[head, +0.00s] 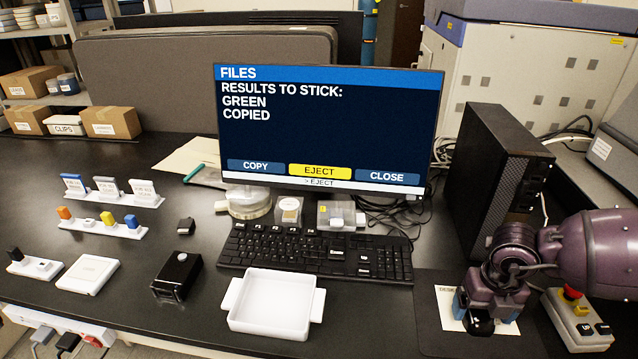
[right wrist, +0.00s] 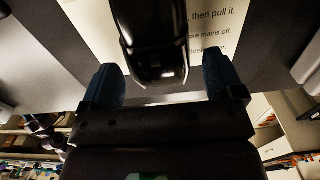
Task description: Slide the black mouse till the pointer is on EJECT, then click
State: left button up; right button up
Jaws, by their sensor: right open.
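The black mouse (head: 479,323) is on the dark mat at the lower right, partly hidden under my right gripper (head: 486,306). In the right wrist view the mouse (right wrist: 155,50) lies between the two blue fingertips of the right gripper (right wrist: 162,82), with gaps on both sides. The jaws are open. The monitor (head: 325,125) shows FILES, "RESULTS TO STICK: GREEN COPIED", and COPY, EJECT and CLOSE buttons. The EJECT button (head: 320,171) is yellow, the others blue, and the line below reads "> EJECT". I cannot make out a separate pointer arrow. My left gripper is not in view.
A printed card (head: 450,312) lies on the mat (head: 437,340) under the gripper. A control box with a red button (head: 577,318) stands close to the right. The keyboard (head: 315,254) and white tray (head: 275,303) are to the left. A black computer tower (head: 497,170) stands behind.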

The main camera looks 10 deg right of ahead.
aim_at(482, 311)
jog(key=shift+r+p, duration=1.15)
jog(key=shift+r, duration=0.7)
jog(key=shift+r+p, duration=0.85)
jog(key=shift+r, duration=0.85)
